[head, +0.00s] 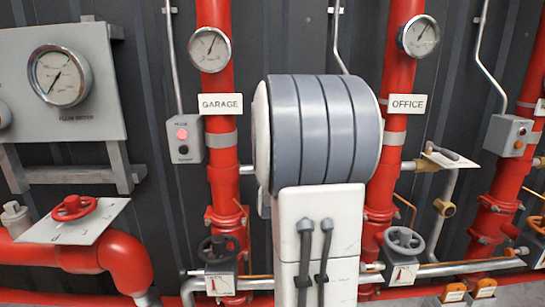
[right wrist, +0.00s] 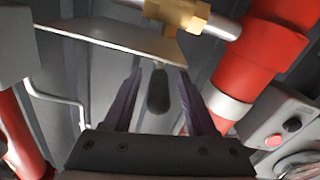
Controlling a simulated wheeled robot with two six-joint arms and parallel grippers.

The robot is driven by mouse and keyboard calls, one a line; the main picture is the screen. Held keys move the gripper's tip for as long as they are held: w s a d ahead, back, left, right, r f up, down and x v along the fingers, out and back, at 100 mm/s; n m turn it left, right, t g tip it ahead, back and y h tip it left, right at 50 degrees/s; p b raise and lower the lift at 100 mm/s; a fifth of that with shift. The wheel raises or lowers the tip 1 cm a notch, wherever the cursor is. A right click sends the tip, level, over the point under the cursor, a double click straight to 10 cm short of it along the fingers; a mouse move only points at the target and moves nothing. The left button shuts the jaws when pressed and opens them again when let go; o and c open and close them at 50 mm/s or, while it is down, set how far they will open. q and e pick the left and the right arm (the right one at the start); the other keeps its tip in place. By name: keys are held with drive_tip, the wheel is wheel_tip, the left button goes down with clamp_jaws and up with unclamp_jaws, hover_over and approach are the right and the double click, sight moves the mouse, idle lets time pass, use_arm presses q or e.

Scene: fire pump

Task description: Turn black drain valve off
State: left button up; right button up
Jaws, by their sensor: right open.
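The black drain valve handle (right wrist: 158,92) shows in the right wrist view as a short dark lever grip, close to a slanted pale plate and a brass valve body (right wrist: 178,14). My right gripper (right wrist: 161,76) is open, with one finger on each side of the handle in the picture. I see a gap between the handle and each finger; I cannot tell how deep it sits between them. In the head view I cannot make out this handle or my right gripper, as the middle is blocked. My left gripper is in neither view.
Red pipes stand behind, one under the GARAGE sign (head: 221,104) and one under the OFFICE sign (head: 406,104). Dark handwheels (head: 219,247) (head: 404,241) sit low on them. A red pipe (right wrist: 262,52) and a grey button box (right wrist: 285,128) are right of the gripper in the wrist view.

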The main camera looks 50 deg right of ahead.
drive_tip(key=b+v, duration=0.1)
drive_tip(key=v, duration=0.7)
drive_tip(key=shift+s+a, duration=0.1)
